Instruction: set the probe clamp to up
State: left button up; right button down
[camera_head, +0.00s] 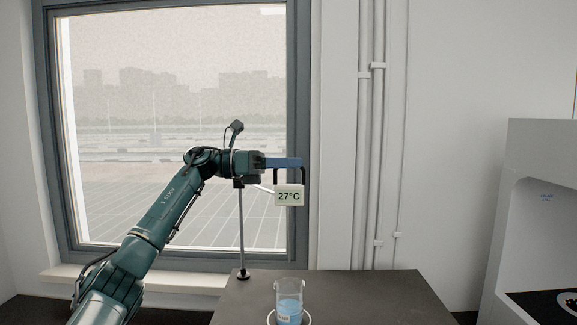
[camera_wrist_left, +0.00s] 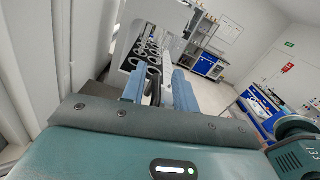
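The probe clamp is on a thin upright stand rod (camera_head: 241,230). A dark clamp piece (camera_head: 239,184) shows near the rod's top, partly behind my left wrist. A display reading 27°C (camera_head: 289,195) hangs from a black bracket right of the rod, just below my left gripper (camera_head: 288,162). In the left wrist view, the blue fingers of my left gripper (camera_wrist_left: 159,82) stand apart, with a black part (camera_wrist_left: 154,88) between them. I see a gap beside it, so the fingers do not look closed on it. My right gripper is out of view.
A glass beaker (camera_head: 289,305) with blue liquid stands on the dark table (camera_head: 385,295), below the display. A window (camera_head: 130,130) lies behind the arm. A white cabinet (camera_head: 520,190) stands at the right. The table's right part is clear.

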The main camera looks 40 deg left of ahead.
pick_arm(q)
jog(key=shift+f, duration=0.15)
jog(key=shift+a, duration=0.1)
jog(key=shift+s+a, duration=0.1)
jog(key=shift+a, duration=0.05)
jog(key=b+v, duration=0.2)
jog(key=v, duration=1)
jog(key=shift+s+a, duration=0.2)
jog(key=shift+a, duration=0.1)
